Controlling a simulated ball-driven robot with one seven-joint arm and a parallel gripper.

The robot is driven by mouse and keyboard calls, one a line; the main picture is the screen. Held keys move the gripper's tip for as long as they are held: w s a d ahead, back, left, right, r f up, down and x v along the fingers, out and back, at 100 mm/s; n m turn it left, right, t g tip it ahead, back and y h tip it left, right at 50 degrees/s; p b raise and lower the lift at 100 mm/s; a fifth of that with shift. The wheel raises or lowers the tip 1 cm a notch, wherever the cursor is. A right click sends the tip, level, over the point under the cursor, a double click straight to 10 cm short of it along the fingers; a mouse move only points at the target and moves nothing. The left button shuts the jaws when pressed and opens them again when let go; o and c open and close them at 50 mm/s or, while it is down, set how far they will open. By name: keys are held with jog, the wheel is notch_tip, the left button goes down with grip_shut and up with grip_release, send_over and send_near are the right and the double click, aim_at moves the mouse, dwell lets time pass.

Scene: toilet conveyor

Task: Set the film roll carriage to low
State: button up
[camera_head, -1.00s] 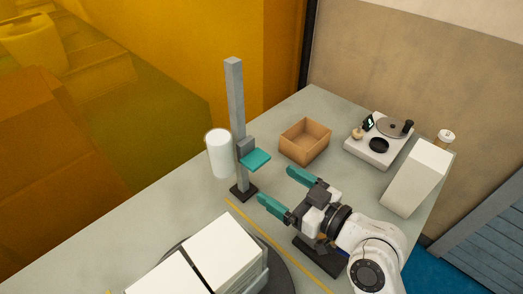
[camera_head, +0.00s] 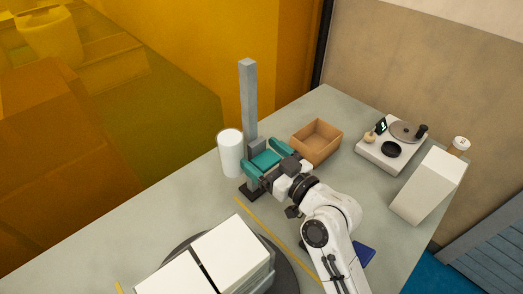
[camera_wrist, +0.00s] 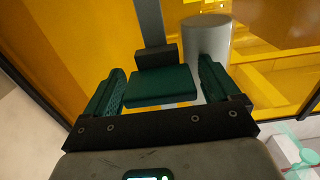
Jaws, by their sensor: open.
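The film roll carriage is a dark grey block (camera_wrist: 155,57) on an upright grey post (camera_head: 248,95). It sits in the lower half of the post, above the dark foot (camera_head: 250,192). A flat teal handle (camera_head: 264,160) sticks out from it, and shows large in the wrist view (camera_wrist: 160,86). A white film roll (camera_head: 230,153) hangs at its left in the head view and behind it at right in the wrist view (camera_wrist: 207,48). My gripper (camera_wrist: 160,78) is open, with one teal finger on each side of the handle. Gaps show between fingers and handle.
An open cardboard box (camera_head: 317,142) stands close behind my gripper. A white device with a round plate (camera_head: 390,150) and a slanted white block (camera_head: 428,187) are at the right. Large white blocks on a dark turntable (camera_head: 222,258) are in front. A yellow line (camera_head: 270,237) crosses the grey table.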

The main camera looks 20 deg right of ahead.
jog(key=shift+w+a, duration=0.15)
jog(key=shift+w, duration=0.2)
jog(key=shift+c, duration=0.2)
jog(key=c, duration=1.4)
notch_tip(320, 180, down, 5)
jog(key=b, duration=0.4)
jog(key=shift+r+b, duration=0.15)
jog(key=shift+b, duration=0.2)
jog(key=o, duration=1.4)
jog(key=shift+o, duration=0.2)
